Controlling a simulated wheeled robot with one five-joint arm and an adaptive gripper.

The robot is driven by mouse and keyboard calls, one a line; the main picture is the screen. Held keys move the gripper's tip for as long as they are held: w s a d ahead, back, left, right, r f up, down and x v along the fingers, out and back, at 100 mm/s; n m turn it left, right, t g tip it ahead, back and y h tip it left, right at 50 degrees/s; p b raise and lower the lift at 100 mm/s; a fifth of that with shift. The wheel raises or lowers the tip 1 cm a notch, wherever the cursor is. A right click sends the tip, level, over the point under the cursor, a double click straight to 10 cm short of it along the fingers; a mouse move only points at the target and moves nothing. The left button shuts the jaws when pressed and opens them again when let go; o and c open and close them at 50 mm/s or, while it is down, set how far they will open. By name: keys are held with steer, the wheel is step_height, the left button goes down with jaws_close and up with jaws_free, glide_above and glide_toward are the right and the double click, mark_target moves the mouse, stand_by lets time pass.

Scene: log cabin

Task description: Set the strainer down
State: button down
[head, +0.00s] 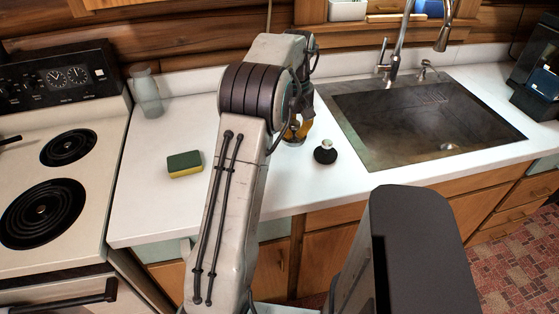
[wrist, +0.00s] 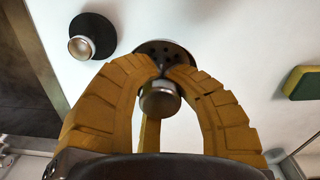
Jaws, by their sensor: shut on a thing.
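My gripper (wrist: 166,72), with yellow segmented fingers, is shut on the strainer (wrist: 160,100). The strainer has a round silver knob and a dark perforated disc. In the wrist view the disc is above the fingertips in the picture, against the white counter. I cannot tell whether it touches the counter. In the head view my gripper (head: 297,130) is low over the counter, left of the sink, partly behind my arm. The strainer is not clearly visible there.
A black stopper with a silver knob (head: 325,152) stands on the counter (head: 140,205) beside my gripper; it also shows in the wrist view (wrist: 90,38). The sink (head: 425,120) is to the right. A green-yellow sponge (head: 185,164) and glass bottle (head: 147,93) are left. Front-left counter is clear.

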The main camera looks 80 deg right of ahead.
mark_target(279, 171)
steer(key=w+a+f, duration=0.1)
steer(key=w+a+f+p, duration=0.1)
steer(key=shift+w+a, duration=0.2)
steer(key=shift+a, duration=0.2)
steer(key=shift+w+a+f+p, duration=0.45)
steer(key=shift+a+f+p, duration=0.05)
steer(key=shift+a+f, duration=0.1)
step_height(279, 171, down, 3)
steer(key=p, duration=0.4)
steer(key=shift+f, duration=0.45)
steer(key=shift+f+b, duration=0.55)
steer(key=shift+f, duration=0.1)
steer(key=c, duration=1)
jaws_free()
steer(key=shift+o, duration=0.2)
